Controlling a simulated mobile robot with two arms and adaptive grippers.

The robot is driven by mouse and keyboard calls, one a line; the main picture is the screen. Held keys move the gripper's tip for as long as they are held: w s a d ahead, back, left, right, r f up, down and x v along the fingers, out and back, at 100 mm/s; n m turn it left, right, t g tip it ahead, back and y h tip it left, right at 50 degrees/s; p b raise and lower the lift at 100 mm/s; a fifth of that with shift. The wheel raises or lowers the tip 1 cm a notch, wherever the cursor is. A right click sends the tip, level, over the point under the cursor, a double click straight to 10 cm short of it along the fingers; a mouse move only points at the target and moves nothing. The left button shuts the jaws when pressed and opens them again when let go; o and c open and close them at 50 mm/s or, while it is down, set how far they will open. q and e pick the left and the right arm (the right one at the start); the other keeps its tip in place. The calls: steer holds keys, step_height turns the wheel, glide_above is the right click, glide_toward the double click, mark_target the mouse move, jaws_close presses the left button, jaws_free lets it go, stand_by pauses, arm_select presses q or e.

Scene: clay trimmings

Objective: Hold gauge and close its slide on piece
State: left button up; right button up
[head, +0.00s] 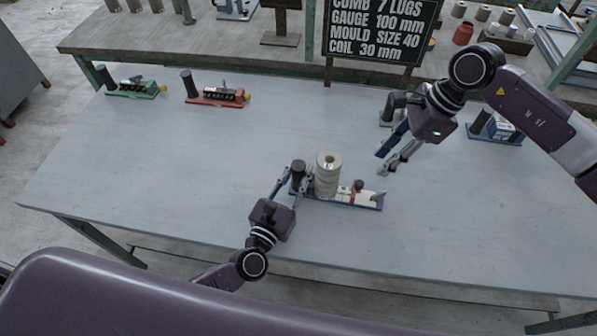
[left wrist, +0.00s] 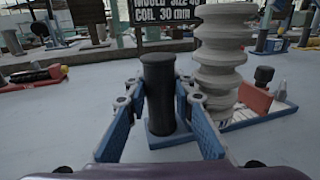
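The gauge (head: 345,203) lies on the table at front centre, with a blue base, a black upright post (head: 298,175) at its left end and a red slide (head: 357,190) towards its right. The piece (head: 328,174), a pale grey ribbed cylinder, stands upright between post and slide. It also shows in the left wrist view (left wrist: 222,62). A gap to the slide seems visible. My left gripper (head: 294,178) has its blue pads close against both sides of the post, which shows between them in the left wrist view (left wrist: 160,95). My right gripper (head: 380,164) is open and empty, above and right of the slide.
A green gauge (head: 135,93) and a red gauge (head: 215,100) lie at the back left. Another blue-based one (head: 493,138) is at the right, behind my right arm. A black sign (head: 382,30) stands at the back. The table (head: 180,170) is bare around the front gauge.

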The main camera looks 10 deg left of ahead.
steer(key=c, duration=0.7)
steer(key=shift+s+d+f+y, duration=0.2)
steer(key=shift+s+f+y, duration=0.1)
steer(key=shift+f, duration=0.05)
jaws_close()
steer(key=m+t+y, duration=0.3)
steer(key=m+y, duration=0.1)
glide_toward(373, 197)
steer(key=x, duration=0.4)
steer(key=shift+w+a, duration=0.15)
steer(key=shift+a, duration=0.35)
steer(key=shift+w+a+r, duration=0.1)
steer(key=shift+w+a, duration=0.05)
steer(key=shift+a, duration=0.4)
steer(key=shift+w+a+r, duration=0.1)
steer(key=shift+w+a, duration=0.05)
steer(key=shift+a, duration=0.4)
steer(key=shift+w+a+f, duration=0.1)
steer(key=shift+w+a, duration=0.05)
steer(key=shift+a, duration=0.35)
